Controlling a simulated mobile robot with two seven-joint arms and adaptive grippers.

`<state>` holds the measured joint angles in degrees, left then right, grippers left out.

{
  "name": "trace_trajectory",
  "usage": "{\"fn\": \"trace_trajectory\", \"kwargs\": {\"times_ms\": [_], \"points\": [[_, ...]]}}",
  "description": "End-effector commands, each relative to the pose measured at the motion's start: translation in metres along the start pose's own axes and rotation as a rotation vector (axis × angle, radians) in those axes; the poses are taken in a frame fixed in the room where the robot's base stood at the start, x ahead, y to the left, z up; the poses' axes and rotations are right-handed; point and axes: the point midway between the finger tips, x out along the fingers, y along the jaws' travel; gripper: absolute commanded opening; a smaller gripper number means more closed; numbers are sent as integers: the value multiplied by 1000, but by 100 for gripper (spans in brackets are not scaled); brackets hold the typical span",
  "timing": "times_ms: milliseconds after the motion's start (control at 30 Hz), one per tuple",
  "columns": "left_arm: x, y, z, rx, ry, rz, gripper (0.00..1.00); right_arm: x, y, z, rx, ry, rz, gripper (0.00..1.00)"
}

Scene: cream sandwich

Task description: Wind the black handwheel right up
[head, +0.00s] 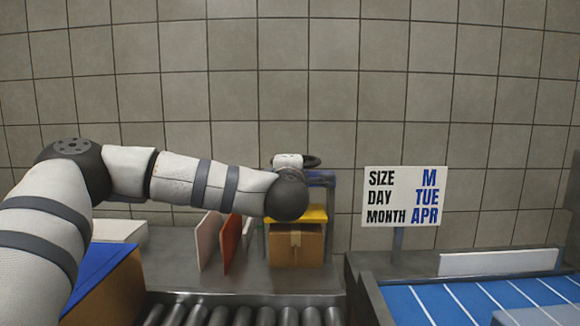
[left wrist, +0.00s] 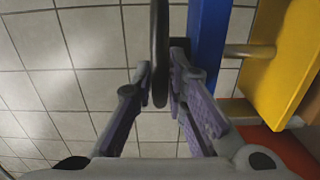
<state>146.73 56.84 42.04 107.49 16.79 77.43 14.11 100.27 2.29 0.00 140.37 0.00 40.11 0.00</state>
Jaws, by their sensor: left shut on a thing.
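The black handwheel (head: 313,161) stands at the top of a blue frame (head: 321,181) near the tiled back wall. My left arm reaches across from the left, and its wrist hides much of the left gripper in the head view. In the left wrist view the wheel's rim (left wrist: 160,40) shows edge-on as a dark band between the two fingers of my left gripper (left wrist: 158,90). That gripper is shut on the rim. A yellow plate (head: 312,214) sits below the wheel and also shows in the left wrist view (left wrist: 284,65). My right gripper is not in view.
A cardboard box (head: 296,249) stands under the yellow plate. Red (head: 231,243) and white (head: 208,242) panels stand just left of it. Rollers (head: 240,315) run along the front. A lettered sign (head: 404,196) and a blue striped surface (head: 470,300) are on the right.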

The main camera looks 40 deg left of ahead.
Motion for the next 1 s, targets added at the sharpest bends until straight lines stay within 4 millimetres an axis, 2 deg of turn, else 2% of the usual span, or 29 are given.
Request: {"fn": "trace_trajectory", "kwargs": {"times_ms": [667, 700, 733, 1000], "points": [[0, 1, 0, -1, 0, 1, 0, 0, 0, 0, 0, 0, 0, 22], [0, 1, 0, -1, 0, 1, 16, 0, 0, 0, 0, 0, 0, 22], [0, 1, 0, -1, 0, 1, 22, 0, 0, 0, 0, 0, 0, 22], [0, 0, 0, 0, 0, 1, 22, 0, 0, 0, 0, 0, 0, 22]]}}
